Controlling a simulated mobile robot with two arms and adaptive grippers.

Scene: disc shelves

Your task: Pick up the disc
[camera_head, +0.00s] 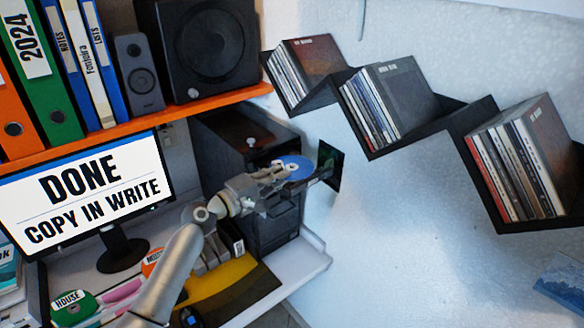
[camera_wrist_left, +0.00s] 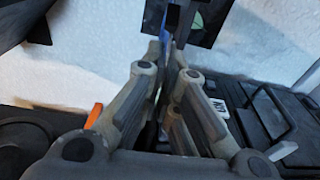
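A blue disc (camera_head: 296,167) with a pale centre is at the fingertips of my left gripper (camera_head: 290,174), above the black computer case. In the left wrist view the disc (camera_wrist_left: 154,66) shows nearly edge-on, as a thin blue strip between the fingers. The fingers of my left gripper (camera_wrist_left: 168,62) are close together there and appear shut on the disc. Part of the disc is hidden by the fingers. My right gripper is in neither view.
A black square panel (camera_head: 330,166) is just beyond the fingertips, near the white wall. The black computer case (camera_head: 272,222) stands below my gripper. Black stepped shelves (camera_head: 452,117) with several cases hang at right. A monitor (camera_head: 90,190) reads "DONE COPY IN WRITE". An orange shelf (camera_head: 190,109) runs above.

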